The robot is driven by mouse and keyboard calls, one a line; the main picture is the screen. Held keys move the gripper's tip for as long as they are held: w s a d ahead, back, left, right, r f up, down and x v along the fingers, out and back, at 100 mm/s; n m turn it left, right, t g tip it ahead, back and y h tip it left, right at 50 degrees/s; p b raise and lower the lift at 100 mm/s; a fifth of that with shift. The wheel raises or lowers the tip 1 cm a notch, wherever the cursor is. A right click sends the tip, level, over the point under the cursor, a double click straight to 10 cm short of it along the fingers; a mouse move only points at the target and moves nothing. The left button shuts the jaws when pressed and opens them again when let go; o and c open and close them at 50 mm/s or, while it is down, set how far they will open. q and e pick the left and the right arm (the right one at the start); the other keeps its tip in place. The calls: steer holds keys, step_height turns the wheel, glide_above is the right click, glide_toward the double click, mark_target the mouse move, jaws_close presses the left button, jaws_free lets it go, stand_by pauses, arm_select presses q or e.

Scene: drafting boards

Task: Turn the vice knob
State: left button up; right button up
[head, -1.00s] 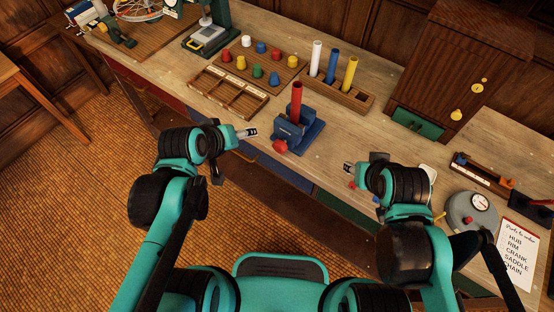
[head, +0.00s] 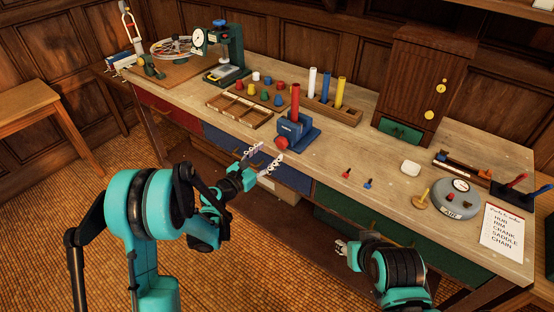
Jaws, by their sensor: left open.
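The blue vice (head: 300,132) stands at the front edge of the bench with a red tube (head: 295,101) upright in it. Its round red knob (head: 282,143) faces the front, toward me. My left gripper (head: 267,155) is open and empty, just in front of and slightly below the knob; its two pale fingers are spread and point toward it. I cannot tell whether a finger touches the knob. My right gripper (head: 341,247) is low in front of the bench, mostly hidden by its own arm, so its jaws are unclear.
A compartment tray (head: 238,111) and colored pegs lie left of the vice. A wooden rack (head: 335,111) with white, blue and yellow tubes stands behind it. Small screwdriver-like pieces (head: 368,184) and a white block (head: 411,168) lie to the right. Drawers (head: 284,175) line the bench front.

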mark_target(280, 144)
arm_select(q)
steer(key=b+x, duration=0.2)
steer(key=x, duration=0.5)
steer(key=shift+w+d+f, duration=0.15)
steer(key=shift+w+f, duration=0.05)
steer(key=shift+w, duration=0.15)
steer(key=c, duration=1.2)
